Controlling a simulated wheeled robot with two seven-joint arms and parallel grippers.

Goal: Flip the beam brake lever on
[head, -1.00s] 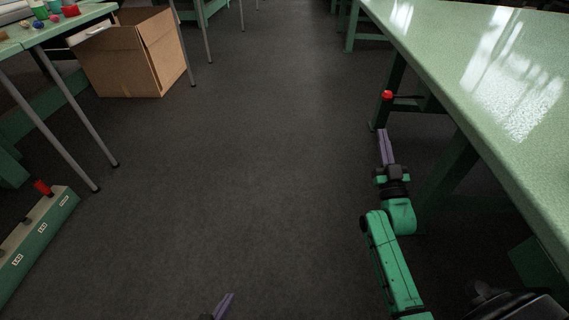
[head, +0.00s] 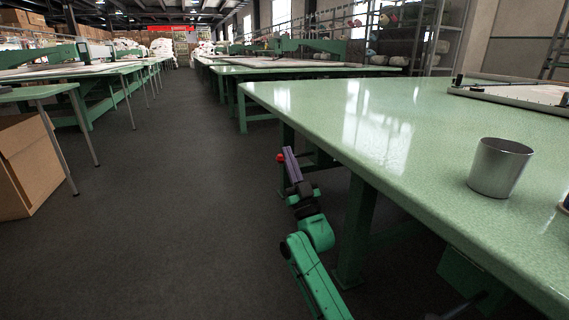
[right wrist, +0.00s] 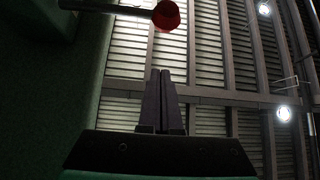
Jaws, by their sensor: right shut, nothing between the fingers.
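The brake lever's red knob (head: 281,158) shows in the head view beside the near green table's leg, below the tabletop edge. In the right wrist view the red knob (right wrist: 166,15) sits at the end of a metal rod (right wrist: 112,8) at the top of the picture. My right gripper (head: 290,152) is shut and empty, its purple fingers pointing up close to the knob. In the right wrist view the shut fingertips (right wrist: 160,72) lie below the knob in the picture, with a gap between. My left gripper is out of view.
The green table (head: 330,120) fills the right side, with a metal cup (head: 499,167) near its edge. A cardboard box (head: 27,165) stands at the left. The dark floor aisle (head: 170,190) between is clear.

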